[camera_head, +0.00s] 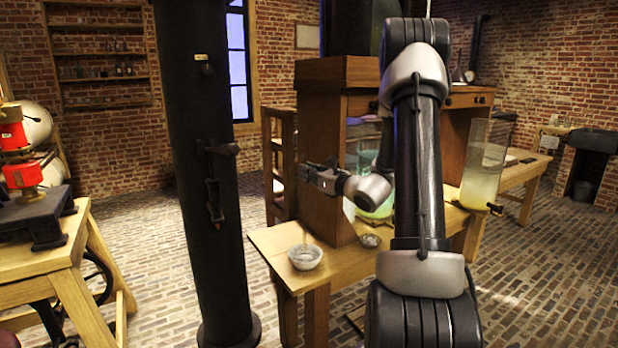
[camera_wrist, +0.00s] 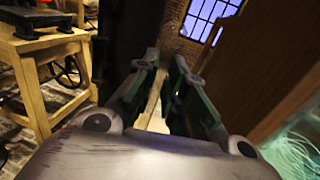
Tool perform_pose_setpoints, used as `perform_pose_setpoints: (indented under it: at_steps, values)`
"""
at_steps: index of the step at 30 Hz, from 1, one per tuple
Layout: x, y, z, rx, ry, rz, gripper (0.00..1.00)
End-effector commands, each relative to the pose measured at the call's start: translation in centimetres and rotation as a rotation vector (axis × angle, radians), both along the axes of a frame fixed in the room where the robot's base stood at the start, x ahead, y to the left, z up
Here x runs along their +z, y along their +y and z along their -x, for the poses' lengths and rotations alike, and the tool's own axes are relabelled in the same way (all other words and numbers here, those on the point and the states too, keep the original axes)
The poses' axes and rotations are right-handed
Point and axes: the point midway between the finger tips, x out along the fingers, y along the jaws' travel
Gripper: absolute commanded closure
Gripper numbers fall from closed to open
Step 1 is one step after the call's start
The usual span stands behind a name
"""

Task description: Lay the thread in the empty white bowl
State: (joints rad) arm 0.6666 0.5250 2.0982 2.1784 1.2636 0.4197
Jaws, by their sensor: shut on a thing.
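The white bowl (camera_head: 305,258) stands near the front left corner of the wooden bench. My gripper (camera_head: 308,172) is above the bowl, at the left side of the wooden cabinet, with clear height between them. In the wrist view my gripper's two green-padded fingers (camera_wrist: 166,65) are close together. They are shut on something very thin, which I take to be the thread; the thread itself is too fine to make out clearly. A faint pale upright line shows just over the bowl, but I cannot tell whether it is the thread.
A smaller bowl (camera_head: 370,241) sits to the right on the bench (camera_head: 340,272). The wooden cabinet (camera_head: 325,150) rises right beside my gripper. A glass jar (camera_head: 483,165) with yellowish liquid stands further right. A black column (camera_head: 205,160) stands left of the bench.

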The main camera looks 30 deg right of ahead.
Motion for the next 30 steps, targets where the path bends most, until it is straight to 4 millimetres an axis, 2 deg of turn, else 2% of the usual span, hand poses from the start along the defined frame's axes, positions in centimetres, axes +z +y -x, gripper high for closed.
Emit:
perform_pose_setpoints:
  at_steps: [16,30]
  values:
    - [6.1,0.0,0.0,0.001,-0.003,0.003,1.0]
    - [6.7,0.0,0.0,0.0,0.0,0.001,1.0]
